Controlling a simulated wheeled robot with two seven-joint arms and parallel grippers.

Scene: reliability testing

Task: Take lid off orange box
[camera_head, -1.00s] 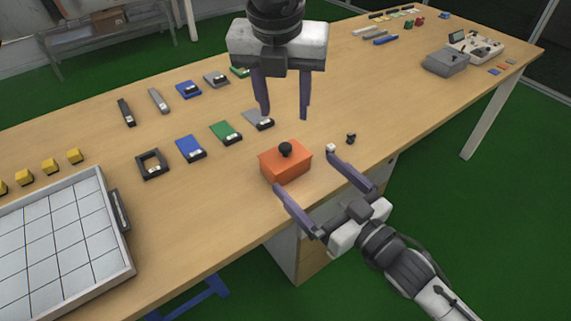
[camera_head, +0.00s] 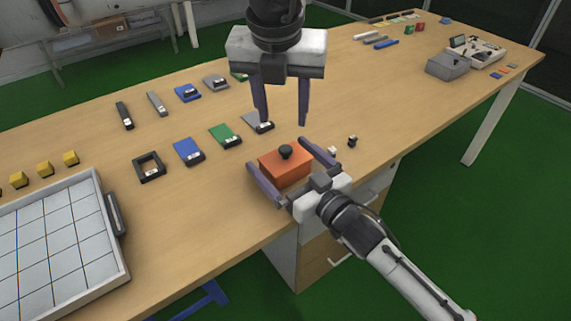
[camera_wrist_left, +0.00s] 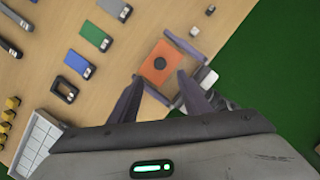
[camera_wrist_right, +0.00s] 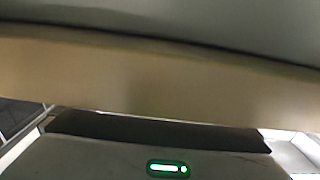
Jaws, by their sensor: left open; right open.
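The orange box (camera_head: 284,171) sits on the wooden table near its front edge, with a black knob (camera_head: 285,152) on top of its lid. My right gripper (camera_head: 284,164) is open, with one finger on either side of the box. I cannot tell whether the fingers touch it. My left gripper (camera_head: 281,122) is open and empty, pointing down above and behind the box. In the left wrist view the box (camera_wrist_left: 158,66) and its knob (camera_wrist_left: 160,63) show from above, beyond the left fingers. The right wrist view shows no box.
A white gridded tray (camera_head: 121,262) lies at the left. Blue (camera_head: 187,152) and green (camera_head: 224,135) blocks and a black square frame (camera_head: 149,167) lie left of the box. Two small pieces (camera_head: 352,141) lie to its right. A grey box (camera_head: 447,65) stands at the far right.

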